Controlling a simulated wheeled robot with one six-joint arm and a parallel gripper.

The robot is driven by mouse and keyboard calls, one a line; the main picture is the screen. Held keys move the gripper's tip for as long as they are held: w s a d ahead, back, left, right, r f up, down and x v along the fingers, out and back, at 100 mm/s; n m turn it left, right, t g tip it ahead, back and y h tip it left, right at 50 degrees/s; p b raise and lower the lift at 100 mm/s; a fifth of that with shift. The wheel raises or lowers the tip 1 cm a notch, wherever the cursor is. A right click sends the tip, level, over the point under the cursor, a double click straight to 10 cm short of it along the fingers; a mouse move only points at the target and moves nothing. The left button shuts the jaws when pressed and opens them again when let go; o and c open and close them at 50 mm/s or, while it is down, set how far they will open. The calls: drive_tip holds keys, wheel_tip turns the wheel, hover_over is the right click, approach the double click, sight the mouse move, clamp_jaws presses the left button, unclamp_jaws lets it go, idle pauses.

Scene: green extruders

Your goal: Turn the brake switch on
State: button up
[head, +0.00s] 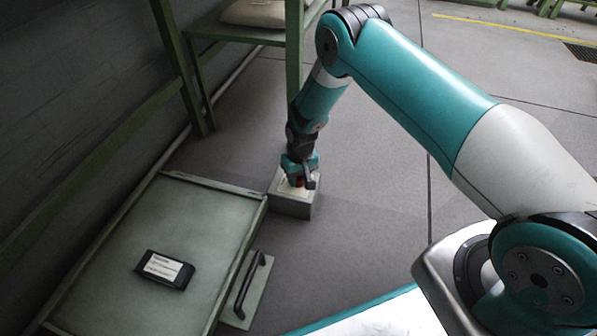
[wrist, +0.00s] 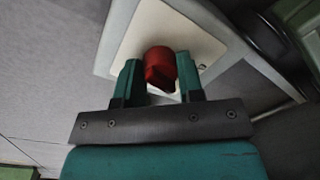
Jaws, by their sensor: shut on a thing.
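The brake switch is a red knob (wrist: 159,68) on a pale plate (wrist: 205,45) in the wrist view. In the head view the plate tops a small grey box (head: 292,205) on the floor, and only a bit of red shows beneath my gripper (head: 299,182). In the wrist view my gripper (wrist: 158,80) has its two teal fingers on either side of the knob, shut on it. The knob's far side and any markings near it are mostly hidden or too small to read.
A low green cabinet (head: 190,215) with a black handle (head: 250,285) stands left of the box. A black labelled device (head: 165,269) lies on it. A green frame (head: 294,45) with a shelf rises behind. The floor (head: 370,200) to the right is clear.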

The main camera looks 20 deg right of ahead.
drive_tip(key=shift+w+a+r+n+p, duration=0.1)
drive_tip(key=shift+n+p, duration=0.45)
drive_tip(key=shift+n, duration=0.75)
drive_tip(key=o, duration=0.9)
drive_tip(key=r+p, duration=0.3)
drive_tip(key=r, duration=0.2)
drive_tip(key=r+p, duration=0.3)
drive_tip(key=r, duration=0.3)
drive_tip(key=r+p, duration=0.2)
drive_tip(key=r, duration=0.4)
drive_tip(key=shift+w+d+r+p, duration=0.1)
drive_tip(key=shift+d+r+p, duration=0.05)
drive_tip(key=shift+d+p, duration=0.25)
